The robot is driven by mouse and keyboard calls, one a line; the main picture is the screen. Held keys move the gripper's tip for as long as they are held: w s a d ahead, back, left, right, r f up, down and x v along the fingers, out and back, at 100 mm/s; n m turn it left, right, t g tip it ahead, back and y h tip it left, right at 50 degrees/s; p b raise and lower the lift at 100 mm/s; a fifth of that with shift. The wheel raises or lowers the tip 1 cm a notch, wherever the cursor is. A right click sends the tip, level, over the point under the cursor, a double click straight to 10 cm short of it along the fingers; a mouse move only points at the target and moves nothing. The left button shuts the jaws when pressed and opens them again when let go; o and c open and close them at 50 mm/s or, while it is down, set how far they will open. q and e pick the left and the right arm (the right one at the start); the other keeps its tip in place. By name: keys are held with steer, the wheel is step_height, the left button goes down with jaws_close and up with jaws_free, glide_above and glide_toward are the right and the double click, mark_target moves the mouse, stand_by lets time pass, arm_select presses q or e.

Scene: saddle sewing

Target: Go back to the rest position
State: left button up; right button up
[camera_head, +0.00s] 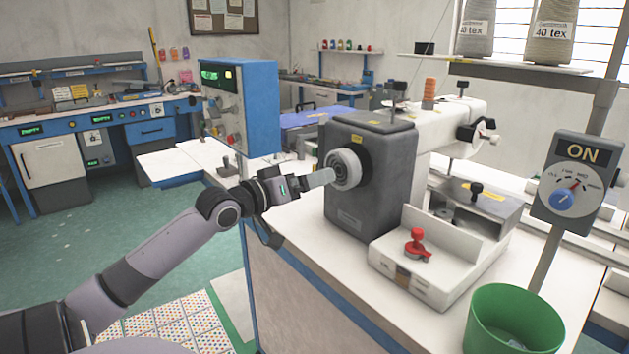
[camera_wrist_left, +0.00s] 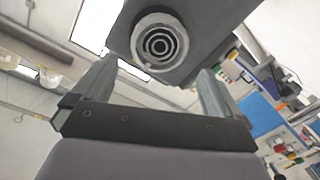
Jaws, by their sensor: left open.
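My left gripper (camera_head: 318,178) reaches in from the left over the worktable, with its fingers close to the round white handwheel (camera_head: 344,169) on the dark end of the sewing machine (camera_head: 375,190). In the left wrist view my gripper (camera_wrist_left: 155,85) is open, its two fingers apart with nothing between them. The handwheel (camera_wrist_left: 157,45) shows as ringed circles beyond the fingertips; whether a fingertip touches it I cannot tell. My right gripper is in neither view.
The machine stands on a white worktable (camera_head: 300,226). A blue control box (camera_head: 250,105) stands behind my forearm. A post with an ON dial panel (camera_head: 577,180) and a green bin (camera_head: 514,320) are at the right. Open floor (camera_head: 150,215) lies at the left.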

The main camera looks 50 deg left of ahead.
arm_select(q)
steer(key=s+d+f+m+g, duration=0.1)
steer(key=s+d+f, duration=0.15)
steer(key=f, duration=0.55)
steer(key=s+d+f+m+g, duration=0.1)
steer(key=s+d+f+g, duration=0.1)
steer(key=d+f, duration=0.35)
steer(key=s+d+f+m+g, duration=0.1)
steer(key=s+f, duration=0.1)
steer(key=f, duration=0.7)
steer(key=s+d+f+m+g, duration=0.1)
steer(key=s+d+f+m, duration=0.1)
steer(key=s+d+f, duration=0.4)
steer(key=s+d+f+m+g+h+p, duration=0.1)
steer(key=s+d+f+m, duration=0.1)
steer(key=s+d+f, duration=0.5)
steer(key=d, duration=0.6)
steer(key=shift+s+d+g+h, duration=0.15)
steer(key=shift+d+g+h, duration=0.15)
steer(key=shift+d+g, duration=0.1)
